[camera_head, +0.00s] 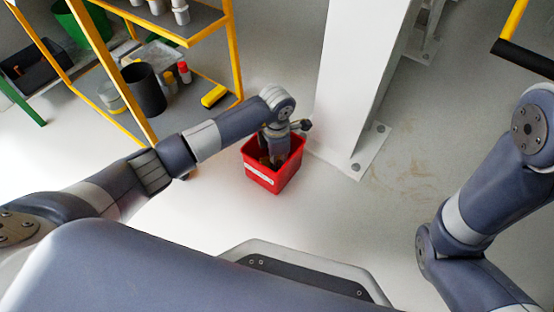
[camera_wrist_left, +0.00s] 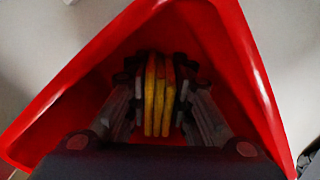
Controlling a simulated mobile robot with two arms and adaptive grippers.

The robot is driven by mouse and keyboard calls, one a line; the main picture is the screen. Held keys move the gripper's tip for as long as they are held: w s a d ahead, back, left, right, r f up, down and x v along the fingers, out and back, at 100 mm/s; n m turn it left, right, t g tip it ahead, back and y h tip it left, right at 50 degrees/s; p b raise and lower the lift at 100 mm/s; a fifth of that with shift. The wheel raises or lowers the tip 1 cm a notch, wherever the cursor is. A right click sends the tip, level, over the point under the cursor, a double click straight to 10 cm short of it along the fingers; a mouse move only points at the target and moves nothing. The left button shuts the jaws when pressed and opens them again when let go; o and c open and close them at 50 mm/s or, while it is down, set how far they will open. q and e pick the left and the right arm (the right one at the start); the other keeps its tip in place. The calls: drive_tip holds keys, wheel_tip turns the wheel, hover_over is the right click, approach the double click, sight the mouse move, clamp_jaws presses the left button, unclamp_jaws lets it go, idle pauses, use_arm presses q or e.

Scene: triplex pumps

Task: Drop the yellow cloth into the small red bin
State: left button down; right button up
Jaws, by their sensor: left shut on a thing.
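The small red bin (camera_head: 262,178) stands on the floor beside the foot of the white column. My left gripper (camera_head: 272,160) reaches down into the bin from above. In the left wrist view, the bin's red walls (camera_wrist_left: 245,60) surround my left gripper (camera_wrist_left: 158,100). Its fingers are shut on the folded yellow cloth (camera_wrist_left: 158,95), which hangs inside the bin. I cannot tell whether the cloth touches the bin's bottom. In the head view the cloth is hidden by the gripper and bin. The right arm shows at the right edge, but its gripper is out of view.
A white column (camera_head: 358,80) with a bolted base stands just right of the bin. A yellow-framed shelf (camera_head: 237,60) with containers is at the upper left. A yellow object (camera_head: 214,96) lies on its lower shelf. The floor in front of the bin is clear.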

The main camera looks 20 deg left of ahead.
use_arm(q)
drive_tip(key=c, duration=1.4)
unclamp_jaws()
drive_tip(key=shift+r, duration=0.1)
wheel_tip(320, 180, up, 13)
drive_tip(key=p, duration=0.9)
drive_tip(key=shift+p, duration=0.4)
